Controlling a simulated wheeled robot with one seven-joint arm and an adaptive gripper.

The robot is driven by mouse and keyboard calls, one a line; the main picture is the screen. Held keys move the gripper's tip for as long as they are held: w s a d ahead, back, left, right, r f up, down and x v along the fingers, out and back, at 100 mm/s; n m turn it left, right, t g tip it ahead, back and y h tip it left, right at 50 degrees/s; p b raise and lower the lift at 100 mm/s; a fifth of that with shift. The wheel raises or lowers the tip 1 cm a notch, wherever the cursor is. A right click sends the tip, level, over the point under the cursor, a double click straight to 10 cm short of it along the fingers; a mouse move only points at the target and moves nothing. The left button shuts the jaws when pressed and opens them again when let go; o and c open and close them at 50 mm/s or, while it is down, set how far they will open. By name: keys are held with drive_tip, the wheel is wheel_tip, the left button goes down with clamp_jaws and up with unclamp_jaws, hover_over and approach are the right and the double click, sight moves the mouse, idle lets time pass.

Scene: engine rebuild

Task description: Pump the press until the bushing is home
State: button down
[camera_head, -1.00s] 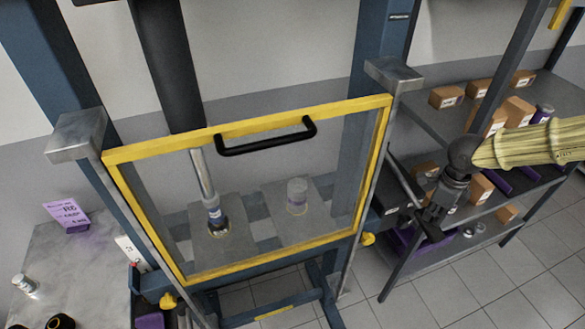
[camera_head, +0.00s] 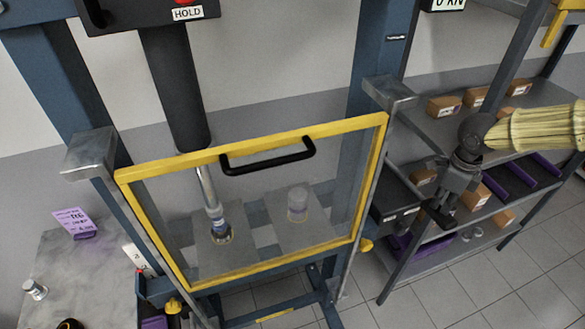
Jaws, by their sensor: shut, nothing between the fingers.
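The blue-framed press (camera_head: 372,60) stands in front of me, with a black cylinder (camera_head: 175,85) and a silver ram (camera_head: 208,190) below it. The ram's lower end meets a small part with a blue band (camera_head: 216,220), apparently the bushing; its seating depth cannot be made out. A clear guard with a yellow frame (camera_head: 250,147) and black handle (camera_head: 268,160) covers this area. A display (camera_head: 450,3) reads 0 kN. My gripper (camera_head: 438,216) is shut and empty, right of the press, in front of the shelving. I cannot clearly see a pump lever.
A pale cylindrical part (camera_head: 298,203) stands on a plate behind the guard. A shelf unit (camera_head: 450,130) with boxes and purple bins is on the right. A grey bench (camera_head: 75,275) with a purple card (camera_head: 74,222) is at left. Tiled floor shows lower right.

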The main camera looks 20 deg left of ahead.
sight(439, 210)
drive_tip(key=shift+r, duration=3.15)
drive_tip(key=shift+f, duration=0.15)
drive_tip(key=shift+f+b, duration=2)
drive_tip(key=shift+f, duration=6.1)
wheel_tip(439, 210, up, 6)
drive_tip(key=p, duration=0.4)
wheel_tip(439, 210, up, 10)
drive_tip(key=shift+r, duration=0.25)
drive_tip(key=shift+f, duration=0.1)
